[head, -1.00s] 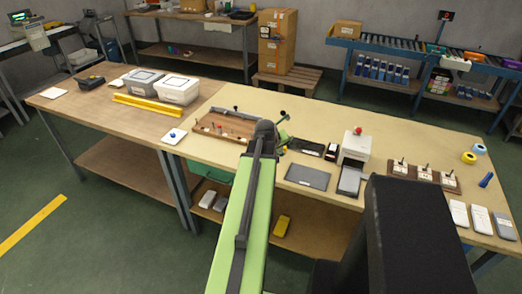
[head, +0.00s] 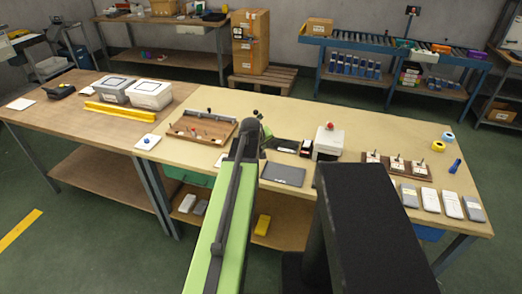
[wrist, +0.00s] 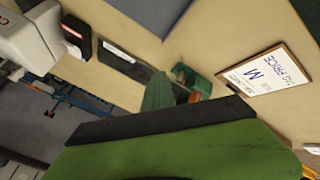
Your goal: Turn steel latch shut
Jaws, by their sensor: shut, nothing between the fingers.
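I cannot pick out the steel latch for certain in either view. A wooden fixture (head: 203,131) with a grey bar along its back and small red knobs lies on the bench, left of my arm's end. A small dark-knobbed part (head: 257,113) stands just behind my arm's end. My gripper is mostly hidden behind my arm in the head view. In the wrist view my gripper (wrist: 159,94) shows as a green finger over the bench, shut and empty. A small green and brown object (wrist: 193,80) is beside it. Contact cannot be told.
A white device with a red button (head: 328,143) stands right of my arm. A dark grey pad (head: 283,174) lies in front. A printed card (wrist: 264,78) lies on the bench. Wooden blocks with levers (head: 396,165) and several flat packs (head: 430,200) are at the right.

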